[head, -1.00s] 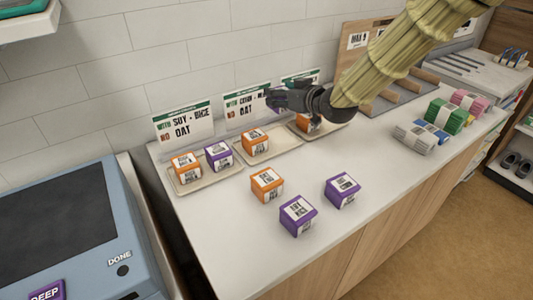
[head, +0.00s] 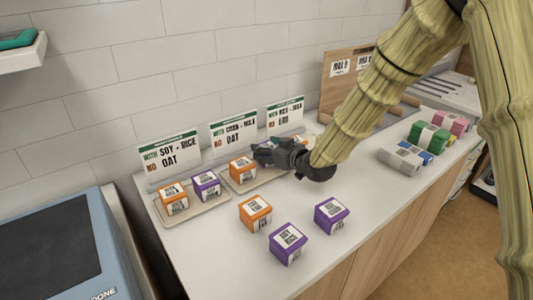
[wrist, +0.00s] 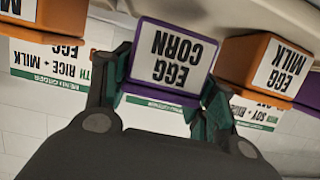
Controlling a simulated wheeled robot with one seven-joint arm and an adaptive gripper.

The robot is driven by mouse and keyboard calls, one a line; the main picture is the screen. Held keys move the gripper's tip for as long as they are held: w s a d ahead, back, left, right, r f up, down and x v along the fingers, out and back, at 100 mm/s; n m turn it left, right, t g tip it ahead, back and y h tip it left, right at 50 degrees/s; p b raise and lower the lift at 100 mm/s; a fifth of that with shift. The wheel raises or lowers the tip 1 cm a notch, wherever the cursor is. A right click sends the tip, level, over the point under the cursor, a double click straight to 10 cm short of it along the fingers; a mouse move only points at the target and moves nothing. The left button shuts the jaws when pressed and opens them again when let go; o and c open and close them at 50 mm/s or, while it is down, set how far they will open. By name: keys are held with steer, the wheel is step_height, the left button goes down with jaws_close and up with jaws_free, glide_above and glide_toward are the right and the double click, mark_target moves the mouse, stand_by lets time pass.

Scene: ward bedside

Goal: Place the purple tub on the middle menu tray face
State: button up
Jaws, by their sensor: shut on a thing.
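My gripper (head: 262,152) is at the middle menu tray (head: 250,187), just right of the orange tub (head: 242,168) on it. In the wrist view my gripper (wrist: 160,100) is shut on a purple tub (wrist: 168,60) labelled EGG CORN, with a finger on each side. The middle card (head: 233,132) stands behind the tray. Two other purple tubs (head: 288,243) (head: 331,215) stand on the counter, and another (head: 206,185) is on the left tray.
The left tray (head: 190,218) also holds an orange tub (head: 173,198). A loose orange tub (head: 255,213) stands in front of the trays. The right tray is mostly behind my gripper. Grey, blue, green and pink packs (head: 430,137) lie at the right.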

steer(key=shift+f, duration=0.85)
steer(key=shift+f, duration=0.15)
steer(key=o, duration=1)
steer(key=shift+c, duration=0.2)
steer(key=shift+s, duration=0.1)
steer(key=shift+b+v, duration=0.55)
steer(key=shift+v, duration=3.2)
